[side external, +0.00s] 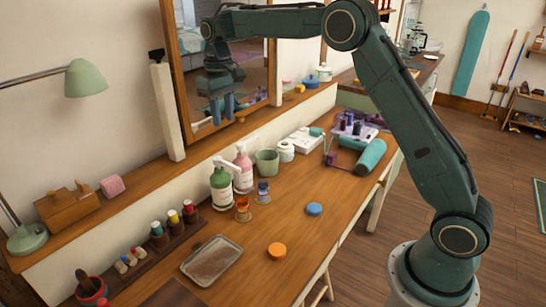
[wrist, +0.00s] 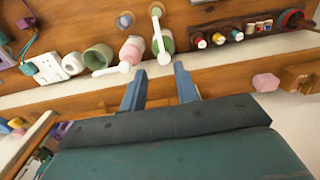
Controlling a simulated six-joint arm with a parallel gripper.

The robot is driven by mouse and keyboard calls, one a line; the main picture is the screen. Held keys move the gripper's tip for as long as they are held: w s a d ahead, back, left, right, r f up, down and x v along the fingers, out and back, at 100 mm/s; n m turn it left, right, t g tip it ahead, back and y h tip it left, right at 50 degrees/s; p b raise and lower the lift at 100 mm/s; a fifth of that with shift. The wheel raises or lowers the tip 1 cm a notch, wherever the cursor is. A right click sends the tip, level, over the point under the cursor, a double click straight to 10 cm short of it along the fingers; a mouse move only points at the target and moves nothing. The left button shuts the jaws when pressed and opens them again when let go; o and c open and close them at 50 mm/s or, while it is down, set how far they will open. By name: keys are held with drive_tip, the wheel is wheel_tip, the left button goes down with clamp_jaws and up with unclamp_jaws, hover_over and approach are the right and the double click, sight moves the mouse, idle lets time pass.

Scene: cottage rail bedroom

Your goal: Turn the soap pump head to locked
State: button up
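A green soap bottle (side external: 221,190) and a pink soap bottle (side external: 243,176) stand upright side by side on the desk, against the raised back shelf. Both have white pump heads. In the wrist view the spout (wrist: 157,22) of the green bottle points towards the desk's front, and the spout (wrist: 105,71) of the pink bottle points sideways along the shelf. My gripper (side external: 222,106) hangs in front of the mirror, above and apart from the bottles. In the wrist view its two blue fingers (wrist: 158,80) are spread with nothing between them.
Small orange (side external: 243,211) and blue (side external: 263,193) items stand in front of the bottles. A green cup (side external: 267,163) is to their right; a spool rack (side external: 160,243) and grey tray (side external: 211,259) lie left. Orange (side external: 277,251) and blue (side external: 314,209) discs lie on open desk. The mirror frame rises behind.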

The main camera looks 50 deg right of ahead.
sight(228, 163)
wheel_tip(228, 163, down, 13)
drive_tip(key=shift+f, duration=0.2)
idle(0.5)
clamp_jaws()
